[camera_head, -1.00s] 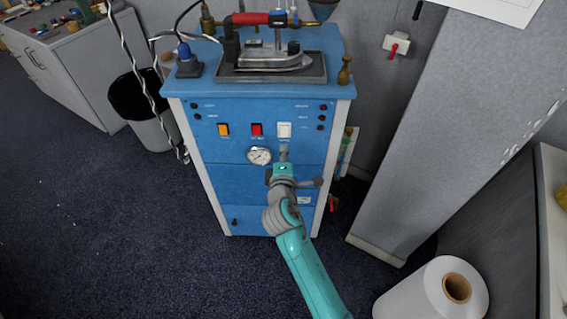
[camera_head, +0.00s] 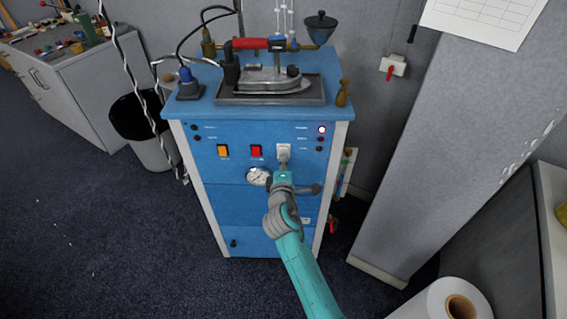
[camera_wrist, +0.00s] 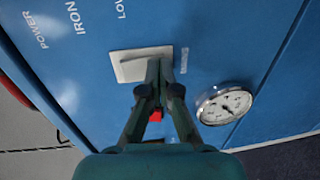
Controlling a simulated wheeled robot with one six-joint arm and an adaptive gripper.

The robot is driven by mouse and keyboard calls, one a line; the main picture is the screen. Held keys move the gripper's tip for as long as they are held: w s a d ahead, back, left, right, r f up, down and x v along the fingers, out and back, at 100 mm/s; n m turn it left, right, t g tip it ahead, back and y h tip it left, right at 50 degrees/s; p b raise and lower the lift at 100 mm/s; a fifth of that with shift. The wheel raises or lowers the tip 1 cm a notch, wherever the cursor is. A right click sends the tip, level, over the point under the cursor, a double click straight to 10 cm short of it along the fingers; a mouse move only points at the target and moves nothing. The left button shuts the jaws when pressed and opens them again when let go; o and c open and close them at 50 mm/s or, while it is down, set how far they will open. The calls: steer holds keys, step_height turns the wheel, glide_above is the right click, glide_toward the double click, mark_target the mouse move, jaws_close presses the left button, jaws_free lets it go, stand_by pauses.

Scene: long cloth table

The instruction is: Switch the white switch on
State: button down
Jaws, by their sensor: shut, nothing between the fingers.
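The white switch (camera_head: 283,149) is on the upper right of the blue cabinet's front panel (camera_head: 215,170). In the wrist view its pale plate (camera_wrist: 128,67) shows, with part of it hidden by my fingers. My gripper (camera_head: 284,163) is shut and empty, with its fingertips at the lower part of the switch. In the wrist view my gripper (camera_wrist: 159,64) overlaps the plate's edge and appears to touch it. One indicator lamp (camera_head: 322,129) at the panel's upper right glows bright.
An orange switch (camera_head: 223,151) and a red switch (camera_head: 256,151) sit to the left. A round gauge (camera_head: 257,176) is just below. An iron (camera_head: 270,80) rests on a tray on top. A grey partition (camera_head: 430,150) stands at the right.

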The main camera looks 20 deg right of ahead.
steer(key=shift+s, duration=0.1)
steer(key=v, duration=1.1)
steer(key=shift+s, duration=0.35)
steer(key=shift+a, duration=0.15)
steer(key=s+d+f+m+y, duration=0.1)
steer(key=s+f+y, duration=0.15)
steer(key=s, duration=0.45)
steer(key=s+f+m+g+y, duration=0.15)
steer(key=s+f, duration=0.25)
steer(key=s, duration=0.4)
steer(key=s+d+f+m+y, duration=0.1)
steer(key=s+f+m, duration=0.1)
steer(key=s+f, duration=0.35)
steer(key=s+d+r+m, duration=0.1)
steer(key=s+r+m, duration=0.4)
steer(key=s, duration=0.7)
steer(key=s+r+m, duration=0.5)
steer(key=s+r, duration=0.1)
steer(key=s, duration=0.6)
steer(key=shift+d+r, duration=0.25)
steer(key=shift+d, duration=0.15)
